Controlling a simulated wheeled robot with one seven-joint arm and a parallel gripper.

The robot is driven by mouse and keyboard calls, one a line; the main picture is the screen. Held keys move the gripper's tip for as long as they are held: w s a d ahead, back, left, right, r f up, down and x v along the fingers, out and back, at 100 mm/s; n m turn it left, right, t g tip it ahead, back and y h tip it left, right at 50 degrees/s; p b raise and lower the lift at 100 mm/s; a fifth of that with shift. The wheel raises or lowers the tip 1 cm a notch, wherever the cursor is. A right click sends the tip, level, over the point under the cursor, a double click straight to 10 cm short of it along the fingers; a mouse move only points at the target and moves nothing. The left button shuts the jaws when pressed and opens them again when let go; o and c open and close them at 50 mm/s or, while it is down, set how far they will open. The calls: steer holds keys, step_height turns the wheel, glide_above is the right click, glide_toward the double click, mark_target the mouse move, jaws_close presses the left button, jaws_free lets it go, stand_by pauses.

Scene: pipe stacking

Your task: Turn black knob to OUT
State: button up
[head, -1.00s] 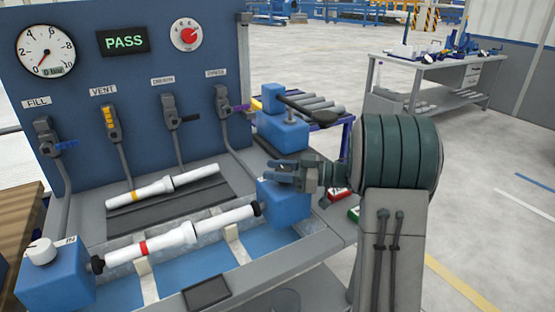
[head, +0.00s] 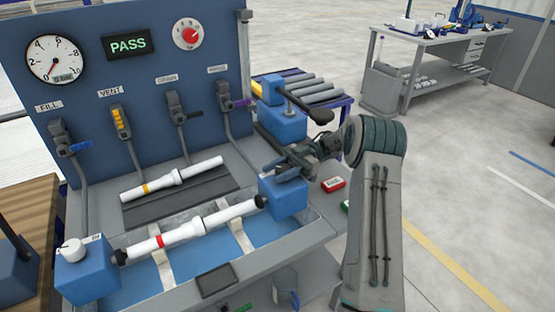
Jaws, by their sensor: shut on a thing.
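My gripper (head: 281,172) is over the top of the right blue block (head: 286,200), at the right end of the trough. It is shut on the black knob there, and its fingers hide most of the knob. I cannot read the knob's pointing or its label. A white pipe with a red band (head: 190,231) lies between the right block and the left blue block (head: 88,277). A white knob (head: 72,250) sits on the left block, with a small label beside it.
A panel (head: 150,75) behind carries a gauge, a green PASS display (head: 128,45), a red dial and several valves. A second white pipe (head: 172,179) lies on the dark shelf. A blue clamp with a black lever (head: 285,117) stands behind my gripper. Red and green boxes lie right.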

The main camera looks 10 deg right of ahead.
steer(key=shift+r+n+g+h+p, duration=0.2)
steer(key=shift+n+g+h+p, duration=0.25)
steer(key=shift+g+p, duration=0.45)
steer(key=shift+s+f+n+p, duration=0.15)
steer(key=shift+n+p, duration=0.1)
steer(key=shift+p, duration=0.25)
steer(key=o, duration=1)
steer(key=shift+c, duration=0.2)
